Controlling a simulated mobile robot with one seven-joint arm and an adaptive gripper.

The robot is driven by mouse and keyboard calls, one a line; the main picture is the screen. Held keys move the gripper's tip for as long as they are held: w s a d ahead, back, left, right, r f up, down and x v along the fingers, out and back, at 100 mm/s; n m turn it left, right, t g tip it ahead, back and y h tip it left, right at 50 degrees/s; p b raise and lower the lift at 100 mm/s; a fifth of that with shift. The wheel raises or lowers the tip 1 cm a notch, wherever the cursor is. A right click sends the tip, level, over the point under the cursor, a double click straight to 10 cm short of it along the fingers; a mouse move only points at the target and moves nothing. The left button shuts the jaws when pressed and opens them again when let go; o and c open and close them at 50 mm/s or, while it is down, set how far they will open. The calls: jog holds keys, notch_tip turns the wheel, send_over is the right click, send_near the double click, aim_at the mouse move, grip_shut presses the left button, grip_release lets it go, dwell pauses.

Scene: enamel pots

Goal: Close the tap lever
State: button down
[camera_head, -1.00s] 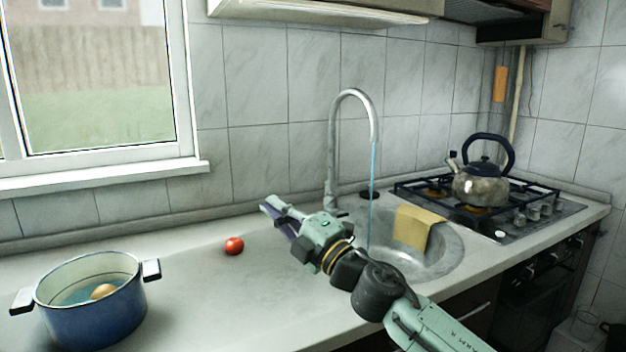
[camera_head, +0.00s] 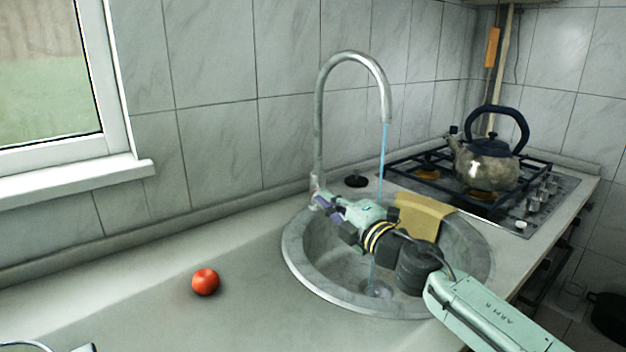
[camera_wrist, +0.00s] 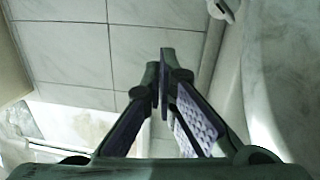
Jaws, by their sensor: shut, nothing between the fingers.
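The tap (camera_head: 320,110) is a grey gooseneck at the back left rim of the sink. Its spout pours a thin blue stream of water (camera_head: 382,155) into the basin. My gripper (camera_head: 322,201) is shut and empty, with its fingertips close to the foot of the tap in the head view. I cannot tell whether they touch it. The lever is not clear there; the gripper partly covers that spot. In the wrist view the shut fingers (camera_wrist: 163,75) point towards the tiled wall, and a pale fitting, perhaps part of the tap, shows at the top right.
A kettle (camera_head: 486,165) stands on the hob at the right. A tomato (camera_head: 205,282) sits on the clear counter left of the sink.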

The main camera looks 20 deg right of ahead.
aim_at(319, 173)
jog(key=w+r+p, duration=0.1)
jog(key=w+p, duration=0.3)
jog(key=w, duration=0.6)
jog(key=shift+w+d+r, duration=0.15)
jog(key=shift+w+d, duration=0.15)
jog(key=shift+w, duration=0.1)
jog(key=shift+w+d+r+p, duration=0.2)
jog(key=shift+w+d+p, duration=0.05)
jog(key=shift+w, duration=0.2)
jog(key=shift+w+d+r+p, duration=0.15)
jog(key=shift+w+d+p, duration=0.1)
jog(key=shift+w, duration=0.15)
jog(key=shift+d, duration=0.1)
